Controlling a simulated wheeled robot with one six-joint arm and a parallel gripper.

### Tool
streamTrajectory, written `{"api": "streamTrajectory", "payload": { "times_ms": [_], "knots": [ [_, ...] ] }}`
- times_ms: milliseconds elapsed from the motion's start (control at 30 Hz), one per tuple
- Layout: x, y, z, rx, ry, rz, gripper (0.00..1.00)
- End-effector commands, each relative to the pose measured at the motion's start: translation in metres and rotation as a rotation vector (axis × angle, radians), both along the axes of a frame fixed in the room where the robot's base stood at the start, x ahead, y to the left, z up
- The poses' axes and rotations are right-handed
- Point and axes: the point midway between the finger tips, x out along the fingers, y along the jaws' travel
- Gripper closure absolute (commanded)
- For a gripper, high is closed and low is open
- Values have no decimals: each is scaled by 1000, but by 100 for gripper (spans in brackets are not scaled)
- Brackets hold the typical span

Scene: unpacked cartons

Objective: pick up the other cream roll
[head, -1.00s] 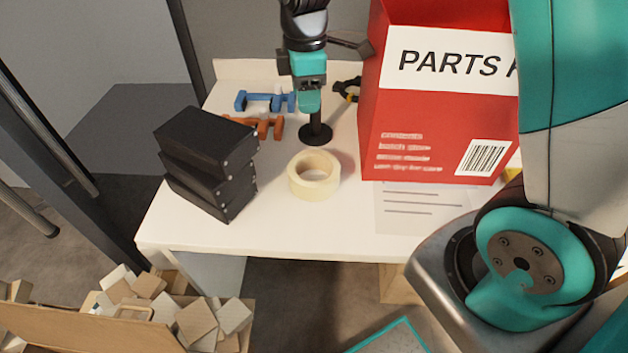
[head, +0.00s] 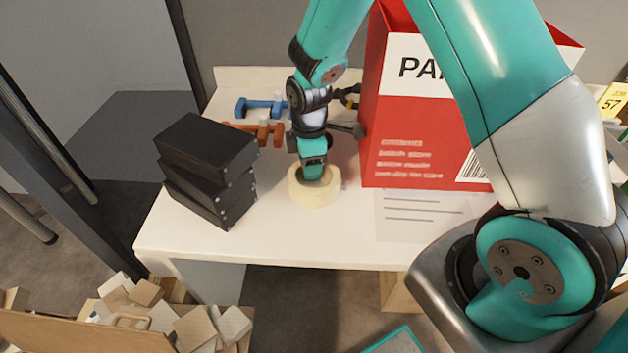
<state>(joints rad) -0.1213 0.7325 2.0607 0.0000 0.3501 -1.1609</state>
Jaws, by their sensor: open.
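A cream roll (head: 329,196) of tape lies flat on the white table, near the middle of its front part. My gripper (head: 314,175) is directly over it in the head view, with the teal fingers pointing down at the roll's hole and far rim. The fingers cover part of the roll. I cannot tell whether they touch it or reach into the hole. The gripper is open. I see only this one cream roll in view.
A stack of black boxes (head: 208,160) stands left of the roll. A tall red parts box (head: 400,130) stands to the right, close to my arm. Blue (head: 262,107) and orange (head: 255,133) tools lie behind. A printed sheet (head: 410,222) lies right of the roll.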

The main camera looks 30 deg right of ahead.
Motion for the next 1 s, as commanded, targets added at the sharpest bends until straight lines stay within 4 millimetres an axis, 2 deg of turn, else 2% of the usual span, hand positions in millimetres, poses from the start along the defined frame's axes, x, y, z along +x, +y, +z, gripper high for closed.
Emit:
{"api": "streamTrajectory", "payload": {
  "times_ms": [100, 333, 500, 567, 867, 1000],
  "knots": [
    [0, 0, -10, 0, 0, 0, 51],
    [0, 0, -11, 0, -2, 0, 51],
    [0, 0, -10, 0, -2, 0, 90],
    [0, 0, -10, 0, -2, 0, 100],
    [1, 0, -9, 0, -2, 0, 100],
    [1, 0, -1, 0, -5, 0, 100]
  ]
}}
